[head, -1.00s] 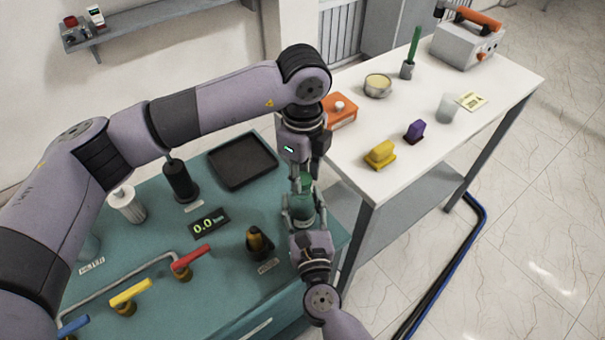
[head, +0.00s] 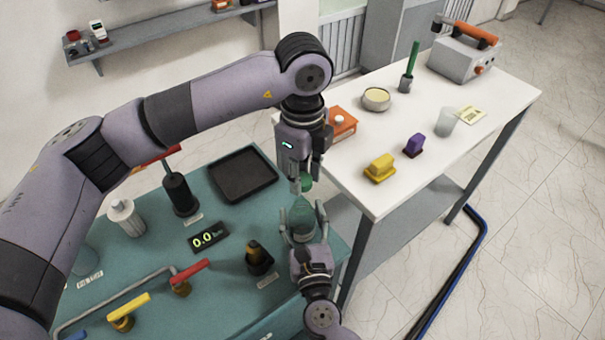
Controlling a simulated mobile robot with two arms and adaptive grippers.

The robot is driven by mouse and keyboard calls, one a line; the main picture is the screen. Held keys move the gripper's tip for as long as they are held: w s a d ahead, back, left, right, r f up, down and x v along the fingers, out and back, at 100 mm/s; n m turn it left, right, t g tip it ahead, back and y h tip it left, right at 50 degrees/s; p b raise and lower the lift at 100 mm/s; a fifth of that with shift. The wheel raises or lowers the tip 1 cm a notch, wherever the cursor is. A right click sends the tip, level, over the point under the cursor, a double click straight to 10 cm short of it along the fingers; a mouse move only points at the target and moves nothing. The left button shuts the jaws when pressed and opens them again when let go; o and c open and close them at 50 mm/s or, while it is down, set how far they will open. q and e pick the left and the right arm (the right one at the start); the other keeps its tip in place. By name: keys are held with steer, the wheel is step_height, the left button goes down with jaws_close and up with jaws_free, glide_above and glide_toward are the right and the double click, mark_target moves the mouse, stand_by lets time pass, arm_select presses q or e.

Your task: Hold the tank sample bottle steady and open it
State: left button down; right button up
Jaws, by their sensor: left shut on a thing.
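The tank sample bottle (head: 302,221), greenish, stands upright near the right edge of the teal bench. My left gripper (head: 302,178) points down above it and is shut on its green cap (head: 306,185). The cap appears just above the bottle's neck; whether they still touch is hard to tell. My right gripper (head: 303,226) comes from below in the picture, with one finger on each side of the bottle. I cannot tell whether both fingers press on it.
A black tray (head: 243,174), a 0.0 display (head: 208,237), a dark fitting (head: 259,260) and lever valves (head: 189,272) are on the teal bench (head: 226,205). The white table (head: 440,152) at the right holds a yellow block (head: 380,168) and an orange box (head: 340,124).

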steer(key=shift+o, duration=1.3)
steer(key=shift+s, duration=0.1)
steer(key=s+d, duration=0.2)
steer(key=s, duration=0.9)
steer(key=shift+s, duration=0.35)
steer(key=shift+r, duration=0.1)
